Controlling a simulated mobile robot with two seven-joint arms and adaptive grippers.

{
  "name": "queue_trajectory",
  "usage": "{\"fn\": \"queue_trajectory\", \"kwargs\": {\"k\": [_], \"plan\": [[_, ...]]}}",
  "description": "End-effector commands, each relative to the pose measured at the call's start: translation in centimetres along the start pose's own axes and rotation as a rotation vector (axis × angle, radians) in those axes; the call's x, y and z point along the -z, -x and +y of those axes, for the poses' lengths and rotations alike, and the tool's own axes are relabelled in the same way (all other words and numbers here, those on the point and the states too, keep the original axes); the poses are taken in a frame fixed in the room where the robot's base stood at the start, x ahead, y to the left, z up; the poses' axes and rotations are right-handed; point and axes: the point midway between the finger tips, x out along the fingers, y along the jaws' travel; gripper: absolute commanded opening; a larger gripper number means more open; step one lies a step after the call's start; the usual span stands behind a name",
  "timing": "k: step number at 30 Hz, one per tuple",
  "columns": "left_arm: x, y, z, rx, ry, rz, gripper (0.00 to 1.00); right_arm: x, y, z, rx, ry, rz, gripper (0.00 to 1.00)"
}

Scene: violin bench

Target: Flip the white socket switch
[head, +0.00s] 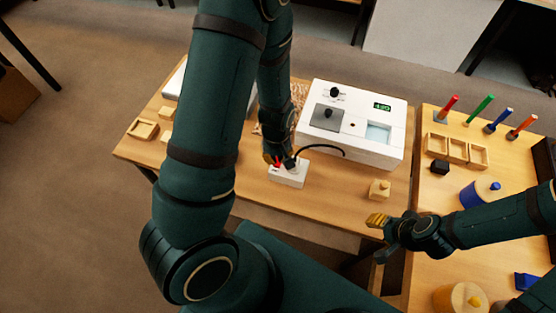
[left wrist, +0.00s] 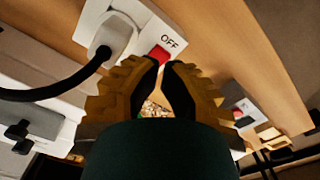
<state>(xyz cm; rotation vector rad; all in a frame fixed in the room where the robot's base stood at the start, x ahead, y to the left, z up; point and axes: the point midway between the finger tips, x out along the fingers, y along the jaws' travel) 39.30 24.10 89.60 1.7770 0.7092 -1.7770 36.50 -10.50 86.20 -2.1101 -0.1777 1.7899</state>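The white socket (head: 290,178) lies on the wooden table in front of the white machine. A plug with a black cable (head: 325,147) sits in it. In the left wrist view the socket (left wrist: 178,22) carries a red switch (left wrist: 158,54) beside the word OFF, and the white plug (left wrist: 112,34). My left gripper (head: 271,159) is at the switch end of the socket. In its wrist view the fingertips (left wrist: 164,66) are nearly together, empty, and right by the switch; contact is unclear. My right gripper (head: 377,220) hangs near the table's front right corner, apart from the socket.
The white machine (head: 360,95) with a green display stands behind the socket. A small wooden block (head: 380,189) is to the right. Wooden trays (head: 143,129) lie at the left. A second table holds coloured-handled tools (head: 482,110) and jars. Bare tabletop lies right of the socket.

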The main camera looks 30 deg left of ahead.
Motion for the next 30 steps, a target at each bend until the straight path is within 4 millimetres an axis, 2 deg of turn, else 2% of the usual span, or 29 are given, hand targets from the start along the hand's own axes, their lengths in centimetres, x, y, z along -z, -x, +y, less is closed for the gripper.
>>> {"fn": "queue_trajectory", "kwargs": {"k": [30], "plan": [[0.00, -0.64, 0.00, 0.000, 0.000, 0.000, 0.00, -0.07, -0.50, 0.19, 0.000, 0.000, 0.000, 0.47]]}}
